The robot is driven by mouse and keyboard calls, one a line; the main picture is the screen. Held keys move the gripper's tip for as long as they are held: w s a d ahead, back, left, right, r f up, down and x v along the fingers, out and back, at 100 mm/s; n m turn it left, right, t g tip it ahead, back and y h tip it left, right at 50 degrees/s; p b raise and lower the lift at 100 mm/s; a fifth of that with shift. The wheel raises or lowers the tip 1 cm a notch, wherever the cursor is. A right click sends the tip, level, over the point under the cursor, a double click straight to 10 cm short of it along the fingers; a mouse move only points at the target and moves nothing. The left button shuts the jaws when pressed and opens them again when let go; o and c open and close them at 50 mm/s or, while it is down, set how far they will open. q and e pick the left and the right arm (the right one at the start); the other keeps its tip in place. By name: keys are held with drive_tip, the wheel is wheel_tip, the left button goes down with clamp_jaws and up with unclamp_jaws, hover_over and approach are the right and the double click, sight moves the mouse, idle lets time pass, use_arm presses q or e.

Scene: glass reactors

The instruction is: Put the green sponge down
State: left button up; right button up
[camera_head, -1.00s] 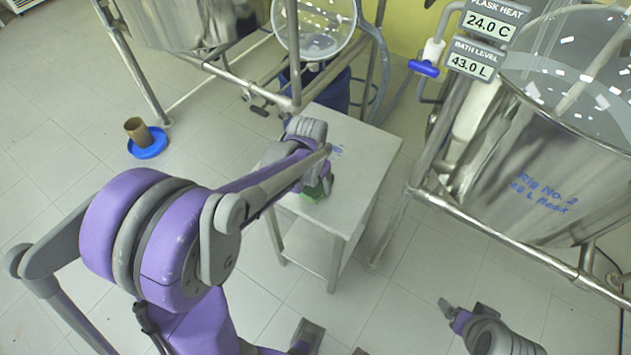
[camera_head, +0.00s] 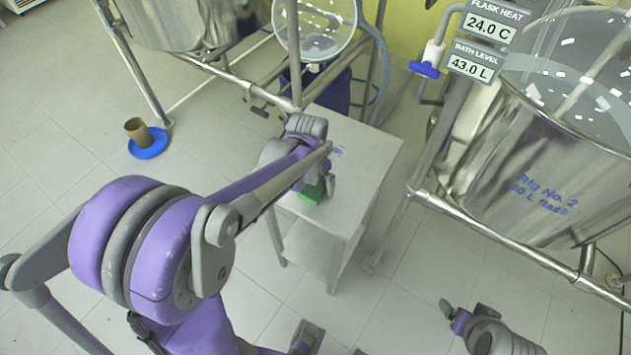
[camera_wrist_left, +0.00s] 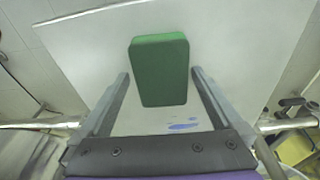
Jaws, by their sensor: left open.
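The green sponge (camera_head: 311,194) lies on the top of a small grey-white table (camera_head: 362,160), near its left front edge. In the left wrist view the sponge (camera_wrist_left: 160,70) lies flat on the tabletop (camera_wrist_left: 235,50), with bare surface around it. My left gripper (camera_head: 318,188) is at the sponge, and the arm partly hides both in the head view. In the left wrist view the left gripper (camera_wrist_left: 160,85) is open, its fingers on either side of the sponge's near end with gaps between. My right gripper (camera_head: 455,311) is at the lower right, away from the table; its jaws are unclear.
A steel vessel marked Rig No. 2 (camera_head: 545,190) stands on a pipe frame right of the table. Another rig frame stands behind. A blue dish (camera_head: 148,145) with a brown cup (camera_head: 137,130) is on the floor at left. The tabletop's right side is clear.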

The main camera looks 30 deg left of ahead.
sight(313, 188)
use_arm(q)
wheel_tip(313, 188, up, 10)
drive_tip(key=s+r+p, duration=0.1)
drive_tip(key=s, duration=0.1)
drive_tip(key=s+d+f+t, duration=0.2)
drive_tip(key=s+d, duration=0.1)
drive_tip(key=s, duration=0.3)
drive_tip(key=s+d+f+n+t, duration=0.1)
drive_tip(key=s+d+f+t, duration=0.1)
drive_tip(key=s, duration=0.5)
drive_tip(key=shift+s+d, duration=0.3)
drive_tip(key=shift+d, duration=0.55)
drive_tip(key=shift+w+r+p, duration=0.2)
drive_tip(key=shift+r+p, duration=0.4)
drive_tip(key=shift+r, duration=0.05)
